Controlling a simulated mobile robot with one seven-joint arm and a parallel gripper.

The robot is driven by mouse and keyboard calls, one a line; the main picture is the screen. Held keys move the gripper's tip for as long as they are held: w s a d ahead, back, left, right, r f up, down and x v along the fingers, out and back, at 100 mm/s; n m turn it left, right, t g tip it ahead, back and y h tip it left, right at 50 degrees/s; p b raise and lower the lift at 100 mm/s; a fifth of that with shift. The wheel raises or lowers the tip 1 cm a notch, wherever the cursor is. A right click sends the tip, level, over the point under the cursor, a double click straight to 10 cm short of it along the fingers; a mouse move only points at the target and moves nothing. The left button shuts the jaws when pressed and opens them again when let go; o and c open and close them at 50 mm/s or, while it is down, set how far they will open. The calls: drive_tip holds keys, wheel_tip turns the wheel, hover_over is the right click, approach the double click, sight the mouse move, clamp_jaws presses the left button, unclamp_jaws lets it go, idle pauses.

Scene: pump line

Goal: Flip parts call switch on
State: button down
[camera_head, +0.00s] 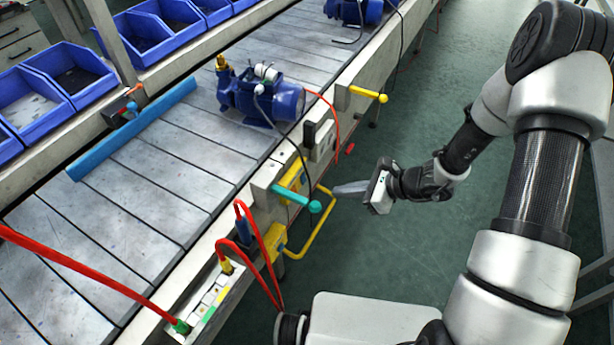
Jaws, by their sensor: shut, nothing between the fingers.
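A teal lever with a round knob (296,197) sticks out from a pale switch box (265,190) on the near side of the conveyor. A similar yellow lever (368,94) projects from the rail further along. I cannot read any label, so I cannot tell which one is the parts call switch. My gripper (337,190) is shut and empty. Its fingers point left, just right of the teal knob in the picture, near the yellow bent bar. It appears apart from the knob, though the depth gap is unclear.
A yellow bent bar (322,222) projects beside the teal lever. A blue pump (262,97) stands on the conveyor (165,150). Red cables and a power strip (207,303) lie at the near edge. Blue bins (75,77) line the far side. Green floor (405,250) is open below my arm.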

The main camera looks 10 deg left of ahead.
drive_tip(key=shift+d+f+m, duration=0.1)
drive_tip(key=shift+f+m, duration=0.5)
drive_tip(key=shift+f, duration=0.35)
drive_tip(key=shift+w, duration=0.1)
drive_tip(key=a+r+b+x, duration=0.1)
drive_tip(key=x, duration=1.2)
drive_tip(key=shift+w+a, duration=0.25)
drive_tip(key=shift+w, duration=0.05)
drive_tip(key=shift+b, duration=0.35)
